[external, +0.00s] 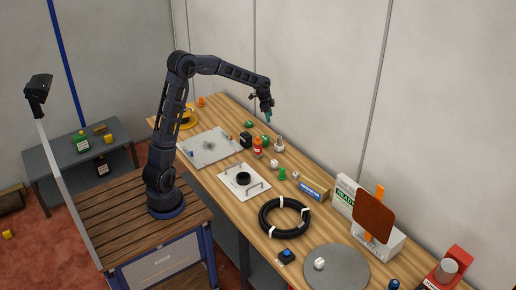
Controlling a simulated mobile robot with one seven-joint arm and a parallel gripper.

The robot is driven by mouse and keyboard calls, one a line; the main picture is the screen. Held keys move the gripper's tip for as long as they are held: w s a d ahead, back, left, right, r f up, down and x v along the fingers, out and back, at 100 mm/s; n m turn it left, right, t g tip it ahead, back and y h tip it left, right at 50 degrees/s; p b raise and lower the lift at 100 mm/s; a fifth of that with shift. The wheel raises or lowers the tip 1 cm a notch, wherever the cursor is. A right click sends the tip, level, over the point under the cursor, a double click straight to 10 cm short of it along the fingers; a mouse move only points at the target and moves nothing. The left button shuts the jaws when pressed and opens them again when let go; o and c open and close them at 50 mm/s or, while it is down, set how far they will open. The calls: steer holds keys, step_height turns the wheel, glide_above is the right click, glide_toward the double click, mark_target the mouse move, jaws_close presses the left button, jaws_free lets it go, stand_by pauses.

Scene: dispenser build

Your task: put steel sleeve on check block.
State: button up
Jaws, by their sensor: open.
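My gripper (268,116) hangs pointing down above the back part of the wooden bench. It is open, and no object shows between its fingers. A small grey metal-looking piece (279,144) stands upright on the bench, below and slightly right of my gripper; it may be the steel sleeve, but it is too small to be sure. A small grey-white piece (295,175) stands nearer the front. A dark block (246,141) sits left of the orange bottle; I cannot tell whether it is the check block.
A grey plate (208,147) and a white plate with handles (235,175) lie left. A black hose coil (268,227), grey disc (349,257) and READY box (346,197) are nearer the front.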

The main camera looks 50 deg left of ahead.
steer(key=s+d+r+n+y, duration=0.1)
steer(key=s+d+r, duration=0.1)
steer(key=s+r, duration=0.4)
steer(key=s+d+r+n+t, duration=0.1)
steer(key=s+r+n, duration=0.15)
steer(key=s, duration=0.65)
steer(key=s+d+r+n+y, duration=0.1)
steer(key=s+d+r, duration=0.1)
steer(key=s+r, duration=0.4)
steer(key=s+f+n+t, duration=0.1)
steer(key=s+n, duration=0.4)
steer(key=s, duration=2)
steer(key=shift+f+t+h, duration=0.3)
steer(key=shift+d, duration=0.1)
